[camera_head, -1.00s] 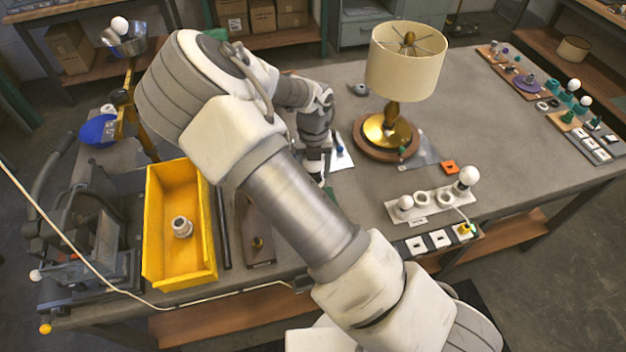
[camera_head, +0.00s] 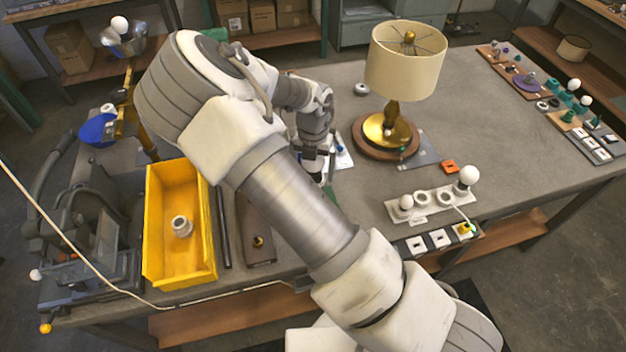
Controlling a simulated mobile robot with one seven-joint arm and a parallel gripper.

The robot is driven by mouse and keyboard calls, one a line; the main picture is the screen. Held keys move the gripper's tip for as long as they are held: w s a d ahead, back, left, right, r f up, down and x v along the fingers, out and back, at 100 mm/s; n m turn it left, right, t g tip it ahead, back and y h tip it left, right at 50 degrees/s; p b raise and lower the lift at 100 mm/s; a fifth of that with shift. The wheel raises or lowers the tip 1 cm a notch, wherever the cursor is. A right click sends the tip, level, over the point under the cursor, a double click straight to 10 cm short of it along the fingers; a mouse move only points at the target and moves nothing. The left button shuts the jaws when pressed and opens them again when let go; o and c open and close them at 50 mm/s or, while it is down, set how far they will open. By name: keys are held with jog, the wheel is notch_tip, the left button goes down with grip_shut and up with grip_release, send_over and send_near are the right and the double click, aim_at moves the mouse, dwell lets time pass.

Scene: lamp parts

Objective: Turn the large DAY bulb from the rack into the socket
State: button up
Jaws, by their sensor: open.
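The white rack (camera_head: 433,203) lies at the table's front right, with a large round white bulb (camera_head: 468,174) standing at its right end. A smaller white bulb (camera_head: 405,202) stands at its left end. The rack's lettering is too small to read. The lamp (camera_head: 391,128) stands behind the rack, with a brass base and cream shade; a brass fitting (camera_head: 409,38) shows inside the shade's top. I cannot tell which part is the socket. My gripper (camera_head: 324,168) is open, left of the lamp base and away from the rack bulbs. My arm hides part of it.
A yellow bin (camera_head: 160,215) holding a pale ring-shaped part (camera_head: 181,226) stands at the left. Several small parts crowd the far right; the table right of the lamp is clear.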

jog(key=shift+r, duration=0.1)
notch_tip(320, 180, up, 17)
jog(key=shift+r, duration=0.15)
dwell(0.4)
jog(key=s+d+r+m+t+b, duration=0.2)
jog(key=s+d+m, duration=0.3)
jog(key=s+m, duration=0.6)
jog(key=s+d+r+m+t+b, duration=0.3)
jog(key=s+m, duration=0.9)
jog(key=m, duration=0.9)
jog(key=shift+s+d+r+t+b, duration=0.15)
jog(key=shift+d+r+t+b, duration=0.15)
jog(key=shift+d+r+b, duration=0.75)
